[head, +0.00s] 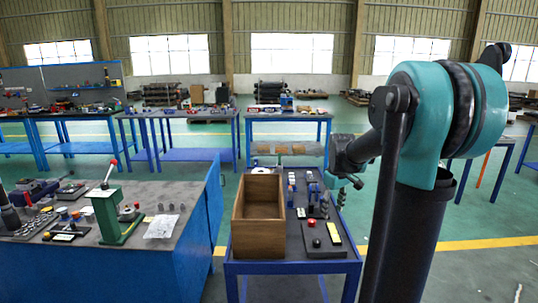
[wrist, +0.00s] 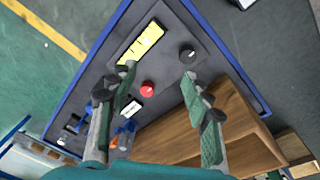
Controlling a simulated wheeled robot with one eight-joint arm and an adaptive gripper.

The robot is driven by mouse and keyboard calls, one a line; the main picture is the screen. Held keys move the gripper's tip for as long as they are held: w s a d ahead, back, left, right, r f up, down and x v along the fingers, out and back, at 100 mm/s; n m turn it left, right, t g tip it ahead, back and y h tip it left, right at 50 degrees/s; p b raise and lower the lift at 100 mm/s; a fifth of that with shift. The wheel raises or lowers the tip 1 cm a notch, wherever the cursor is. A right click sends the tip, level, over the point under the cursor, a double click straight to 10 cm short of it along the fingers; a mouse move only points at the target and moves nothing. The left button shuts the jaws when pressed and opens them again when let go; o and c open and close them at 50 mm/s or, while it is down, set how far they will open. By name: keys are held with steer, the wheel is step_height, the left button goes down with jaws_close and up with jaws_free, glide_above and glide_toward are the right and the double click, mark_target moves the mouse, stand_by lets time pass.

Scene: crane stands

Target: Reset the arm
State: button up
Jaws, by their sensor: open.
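My gripper (wrist: 158,85) is open in the wrist view, with its two fingers apart and nothing between them. Below it in that view is the dark tabletop of a small blue-framed table. In the head view my teal arm stands at the right and reaches left. Its gripper end (head: 345,182) hangs above the right edge of the small table (head: 268,267), partly hidden by my own arm links. The gripper touches nothing that I can see.
An empty wooden box (head: 243,248) stands on the small table's left side. A blue workbench (head: 175,262) stands left.

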steer(key=s+a+f+m+t, duration=0.1)
steer(key=s+f+m, duration=0.2)
steer(key=s+f, duration=0.3)
steer(key=s+a+f+m+t, duration=0.2)
steer(key=s+f, duration=0.4)
steer(key=s, duration=1)
steer(key=shift+s+a+m, duration=0.3)
steer(key=shift+m, duration=0.4)
